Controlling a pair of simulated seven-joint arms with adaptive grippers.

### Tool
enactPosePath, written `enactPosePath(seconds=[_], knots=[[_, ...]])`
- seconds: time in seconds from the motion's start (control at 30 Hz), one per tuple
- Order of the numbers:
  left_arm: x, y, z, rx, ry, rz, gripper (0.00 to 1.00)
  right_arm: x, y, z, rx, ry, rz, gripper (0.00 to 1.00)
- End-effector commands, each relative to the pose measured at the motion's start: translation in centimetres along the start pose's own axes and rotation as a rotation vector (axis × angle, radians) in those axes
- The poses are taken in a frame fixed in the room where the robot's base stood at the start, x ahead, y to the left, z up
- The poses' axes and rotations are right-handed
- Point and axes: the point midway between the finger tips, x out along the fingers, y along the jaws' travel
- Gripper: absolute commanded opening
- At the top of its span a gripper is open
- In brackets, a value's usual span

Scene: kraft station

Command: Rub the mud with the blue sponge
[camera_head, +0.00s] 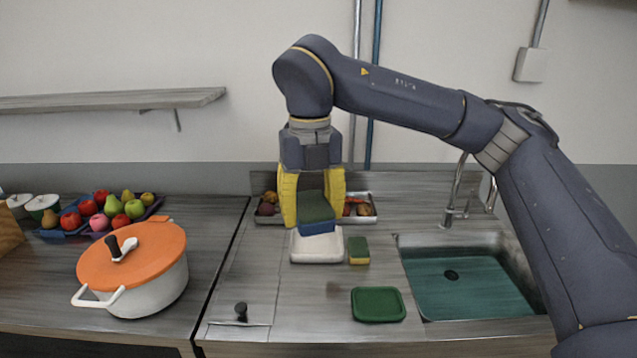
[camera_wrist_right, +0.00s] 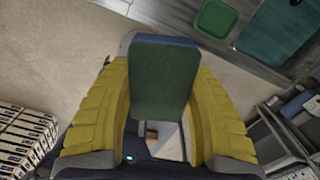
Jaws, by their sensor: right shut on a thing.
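The blue sponge (camera_head: 317,226) has a blue layer below and a dark green layer on top. My right gripper (camera_head: 312,205) has yellow fingers and is shut on it. The gripper holds the sponge in front of and above a white dish on the counter. In the right wrist view the sponge (camera_wrist_right: 163,80) is clamped between the two yellow fingers, its green face toward the camera. A faint brown patch, which may be the mud (camera_head: 333,288), shows on the counter in front of the dish. My left gripper is not in view.
A green and yellow sponge (camera_head: 358,250) stands right of the white dish (camera_head: 300,248). A green tray (camera_head: 378,304) lies in front, left of the sink (camera_head: 470,285). A tray of food (camera_head: 362,209) is behind. An orange-lidded pot (camera_head: 140,270) and fruit stand left.

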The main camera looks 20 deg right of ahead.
Motion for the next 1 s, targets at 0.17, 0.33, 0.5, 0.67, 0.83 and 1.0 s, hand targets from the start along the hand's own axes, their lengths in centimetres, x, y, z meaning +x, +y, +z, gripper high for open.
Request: enactPosePath(seconds=[0.17,0.33,0.5,0.67,0.83,1.0], knots=[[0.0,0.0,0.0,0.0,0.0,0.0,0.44,6.7,-1.8,3.3,0.098,0.008,-0.001,0.29],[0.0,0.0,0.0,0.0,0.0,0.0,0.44,12.9,-3.7,5.5,0.175,0.007,-0.001,0.29],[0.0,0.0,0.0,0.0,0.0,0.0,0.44,18.1,-5.6,6.7,0.234,0.007,-0.001,0.29],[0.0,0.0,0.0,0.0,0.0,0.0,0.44,21.7,-7.0,7.2,0.267,0.004,0.0,0.29],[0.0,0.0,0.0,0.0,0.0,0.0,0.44,23.7,-7.8,7.3,0.286,0.002,0.001,0.29],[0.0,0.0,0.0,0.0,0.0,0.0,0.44,24.9,-8.2,7.4,0.292,0.002,0.001,0.29]])
